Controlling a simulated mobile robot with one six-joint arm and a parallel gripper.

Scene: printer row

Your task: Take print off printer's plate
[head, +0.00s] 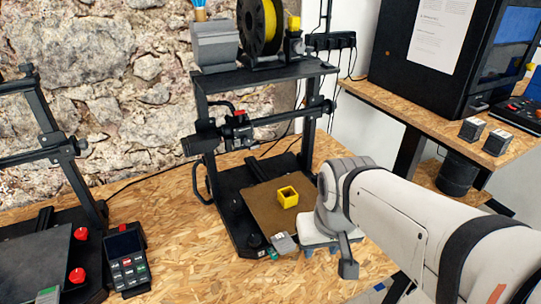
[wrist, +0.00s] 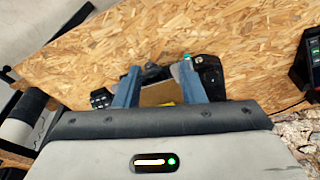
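The print is a small yellow square block with an open hollow top (head: 288,197). It sits on the brown plate (head: 258,212) of the middle printer, toward the plate's right side. In the wrist view only a sliver of yellow (wrist: 167,103) shows at the base of the fingers, with a bit of the plate (wrist: 157,92) behind it. My gripper (head: 320,247) is at the plate's front right, apart from the print. In the wrist view my gripper (wrist: 159,68) has its two blue-grey fingers spread, with nothing held between them.
The printer's dark frame (head: 203,130) rises behind the plate, with its print head (head: 238,130) above. Another printer (head: 40,245) with a keypad unit (head: 127,260) stands at left. Bare wooden table (head: 180,250) lies between them. A shelf with small boxes (head: 497,142) is at right.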

